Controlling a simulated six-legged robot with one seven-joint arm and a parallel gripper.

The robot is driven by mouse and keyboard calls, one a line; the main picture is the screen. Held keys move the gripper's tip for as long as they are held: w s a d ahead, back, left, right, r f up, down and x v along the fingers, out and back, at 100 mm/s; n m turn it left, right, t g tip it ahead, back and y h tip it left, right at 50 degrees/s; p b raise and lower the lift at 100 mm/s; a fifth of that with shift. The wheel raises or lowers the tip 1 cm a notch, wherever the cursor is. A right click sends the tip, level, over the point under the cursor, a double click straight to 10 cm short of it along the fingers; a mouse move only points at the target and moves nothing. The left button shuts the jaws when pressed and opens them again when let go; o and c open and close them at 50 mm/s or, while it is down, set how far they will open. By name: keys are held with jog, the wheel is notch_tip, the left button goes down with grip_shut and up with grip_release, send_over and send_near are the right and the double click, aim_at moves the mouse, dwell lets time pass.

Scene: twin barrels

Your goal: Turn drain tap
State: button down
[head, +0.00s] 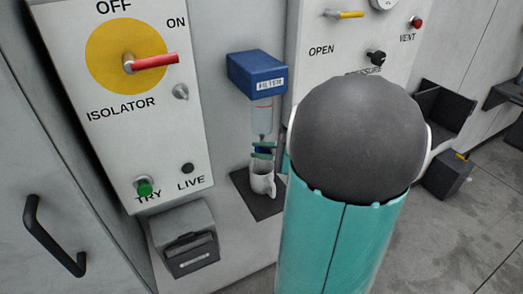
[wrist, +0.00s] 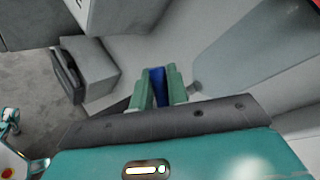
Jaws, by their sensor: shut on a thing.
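The blue drain tap (head: 262,151) sits below a clear cylinder (head: 262,118) with a red line, which hangs under a blue labelled box (head: 257,73). My gripper (head: 263,150) has green fingers, one above and one below the tap in the head view. In the wrist view my gripper (wrist: 158,88) is shut on the blue tap (wrist: 155,84), which shows as a narrow strip between the fingers. A white mug (head: 263,180) stands just below, on a dark mat (head: 248,197). My arm hides what lies right of the tap.
On the left is an isolator panel (head: 105,100) with a red handle (head: 155,61) and a green button (head: 144,188). A grey box (head: 185,240) is below it. Behind my arm is a panel with a yellow lever (head: 348,14). Dark boxes stand at the right.

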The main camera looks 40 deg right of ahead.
jog(key=m+t+y, duration=0.1)
jog(key=m+t, duration=0.1)
jog(key=m, duration=0.1)
jog(key=shift+s+d+r+y, duration=0.15)
jog(key=shift+d+r+y, duration=0.25)
jog(key=c, duration=1.4)
grip_release()
jog(key=shift+r, duration=0.15)
